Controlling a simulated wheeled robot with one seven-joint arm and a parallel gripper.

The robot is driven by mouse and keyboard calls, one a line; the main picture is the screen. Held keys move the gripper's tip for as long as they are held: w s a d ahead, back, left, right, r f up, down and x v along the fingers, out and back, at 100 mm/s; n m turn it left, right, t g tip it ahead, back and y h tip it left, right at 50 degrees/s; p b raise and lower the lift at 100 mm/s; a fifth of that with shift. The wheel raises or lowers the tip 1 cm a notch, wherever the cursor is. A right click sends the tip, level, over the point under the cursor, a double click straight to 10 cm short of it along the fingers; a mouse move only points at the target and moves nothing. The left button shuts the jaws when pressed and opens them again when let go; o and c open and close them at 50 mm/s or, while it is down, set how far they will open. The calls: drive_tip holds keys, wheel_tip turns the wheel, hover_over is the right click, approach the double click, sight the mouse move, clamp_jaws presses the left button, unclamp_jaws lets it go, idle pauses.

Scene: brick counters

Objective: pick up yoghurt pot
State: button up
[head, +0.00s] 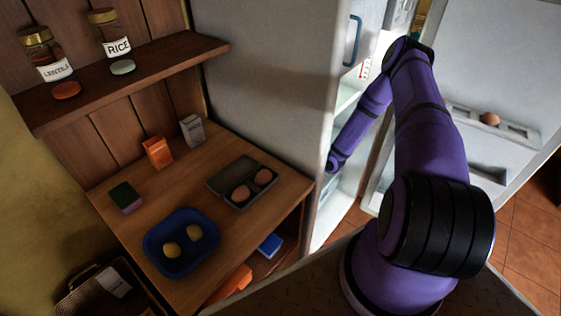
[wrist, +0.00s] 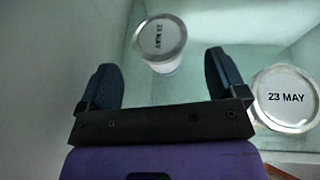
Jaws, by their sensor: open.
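Two pots with pale lids marked "23 MAY" stand on a glass shelf in the wrist view. One pot (wrist: 160,40) is ahead of my gripper (wrist: 162,78), between the lines of its two fingers and apart from them. The other pot (wrist: 285,100) is to the right, beside the right finger. My gripper is open and empty. In the head view my purple arm reaches into the open fridge, and the gripper itself is hidden behind the fridge's side. The pots do not show in the head view.
The fridge door (head: 495,70) stands open at the right, with an egg (head: 490,118) in its rack. The fridge side wall (head: 275,70) is close left of my arm. A wooden counter (head: 200,195) holds a blue tray (head: 150,252), an egg carton (head: 228,175) and small boxes.

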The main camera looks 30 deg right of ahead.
drive_tip(key=shift+x, duration=2.95)
drive_tip(key=c, duration=1)
drive_tip(key=shift+w+r, duration=0.1)
